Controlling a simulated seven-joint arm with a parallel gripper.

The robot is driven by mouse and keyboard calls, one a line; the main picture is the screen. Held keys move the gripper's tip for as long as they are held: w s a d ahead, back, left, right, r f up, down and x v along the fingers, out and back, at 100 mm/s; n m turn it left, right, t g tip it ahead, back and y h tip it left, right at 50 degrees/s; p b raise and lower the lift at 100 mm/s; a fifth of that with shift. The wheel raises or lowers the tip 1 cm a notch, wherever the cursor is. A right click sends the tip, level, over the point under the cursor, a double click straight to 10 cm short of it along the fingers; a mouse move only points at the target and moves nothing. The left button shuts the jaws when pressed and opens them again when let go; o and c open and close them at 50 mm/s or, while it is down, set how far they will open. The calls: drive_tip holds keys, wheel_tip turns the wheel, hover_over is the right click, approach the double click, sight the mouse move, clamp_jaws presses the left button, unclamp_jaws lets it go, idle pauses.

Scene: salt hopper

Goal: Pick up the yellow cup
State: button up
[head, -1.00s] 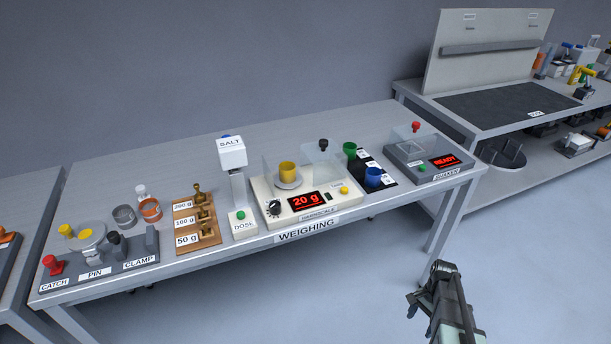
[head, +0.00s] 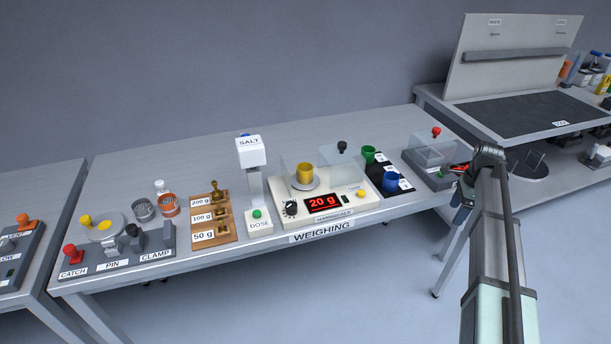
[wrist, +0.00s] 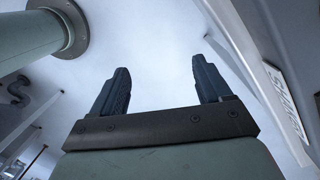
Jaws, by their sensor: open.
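The yellow cup (head: 305,173) stands upright on the round pan of the scale (head: 330,205) on the weighing bench, with clear shield panels around it. The scale's display reads 20 g. My gripper (wrist: 158,88) is open and empty in the wrist view, its two dark fingers spread apart over pale floor. In the head view my arm stands at the right, in front of the bench's right end and well apart from the cup. The fingers are hard to make out there.
The salt dispenser (head: 252,150) stands just left of the scale. A green cup (head: 368,154) and a blue cup (head: 390,182) stand to its right on a dark mat. The shaker (head: 425,160) is at the bench's right end, partly behind my arm. Brass weights (head: 222,218) sit left of the dispenser.

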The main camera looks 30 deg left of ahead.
wheel_tip(320, 180, up, 7)
drive_tip(key=w+a+m, duration=0.1)
drive_tip(key=w+a, duration=0.1)
drive_tip(key=w, duration=0.1)
wheel_tip(320, 180, up, 14)
drive_tip(key=h, duration=0.1)
hover_over(305, 173)
drive_tip(key=w+a, duration=0.1)
drive_tip(key=w, duration=0.1)
drive_tip(key=shift+t, duration=0.4)
wheel_tip(305, 173, down, 7)
drive_tip(key=shift+a+f, duration=0.15)
drive_tip(key=shift+f, duration=1.3)
drive_tip(key=shift+a+f, duration=0.15)
drive_tip(key=shift+f, duration=1.25)
drive_tip(key=shift+c, duration=0.3)
